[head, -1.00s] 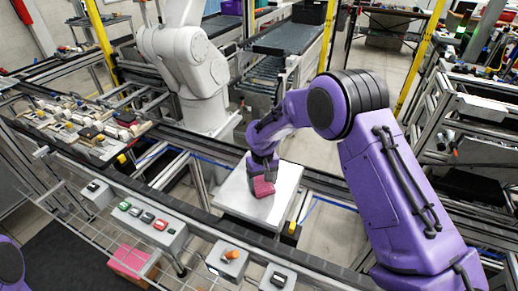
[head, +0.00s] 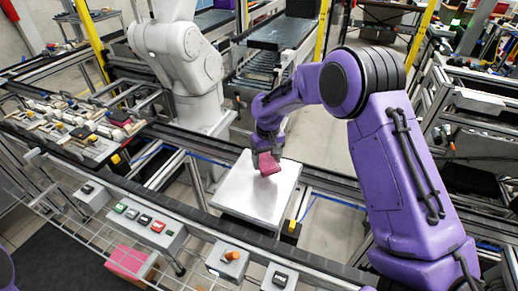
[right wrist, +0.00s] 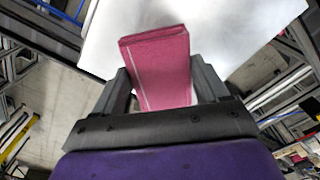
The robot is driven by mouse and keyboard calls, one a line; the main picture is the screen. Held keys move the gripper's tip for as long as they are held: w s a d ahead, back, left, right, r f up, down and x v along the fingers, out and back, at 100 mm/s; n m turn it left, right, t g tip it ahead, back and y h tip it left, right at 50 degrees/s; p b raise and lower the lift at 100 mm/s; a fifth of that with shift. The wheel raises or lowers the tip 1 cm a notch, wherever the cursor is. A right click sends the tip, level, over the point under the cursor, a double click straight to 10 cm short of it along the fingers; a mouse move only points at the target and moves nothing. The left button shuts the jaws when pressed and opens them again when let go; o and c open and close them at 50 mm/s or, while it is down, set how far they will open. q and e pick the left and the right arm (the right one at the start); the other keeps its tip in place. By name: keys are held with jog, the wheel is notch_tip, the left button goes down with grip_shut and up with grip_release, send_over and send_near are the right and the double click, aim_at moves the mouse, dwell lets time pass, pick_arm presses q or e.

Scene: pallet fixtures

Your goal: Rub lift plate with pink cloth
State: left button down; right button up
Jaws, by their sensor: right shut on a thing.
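The lift plate (head: 240,197) is a bare, pale metal square set in the conveyor line, in the middle of the head view. My right gripper (head: 266,157) is over its far part and shut on the folded pink cloth (head: 270,166). The cloth is tilted, and I cannot tell whether its lower edge touches the plate. In the right wrist view the cloth (right wrist: 160,62) stands out from between both fingers (right wrist: 163,88), with the plate (right wrist: 240,35) behind it. My left gripper is out of view.
A white robot arm (head: 178,60) stands behind the plate at the left. Button boxes (head: 145,222) line the front rail. A pink item (head: 130,262) lies in the wire basket below. Trays of parts (head: 75,128) sit on the conveyor at the left.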

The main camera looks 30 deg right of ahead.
notch_tip(320, 180, up, 2)
jog(key=shift+w+r, duration=0.15)
jog(key=shift+r, duration=0.55)
jog(key=shift+f, duration=0.15)
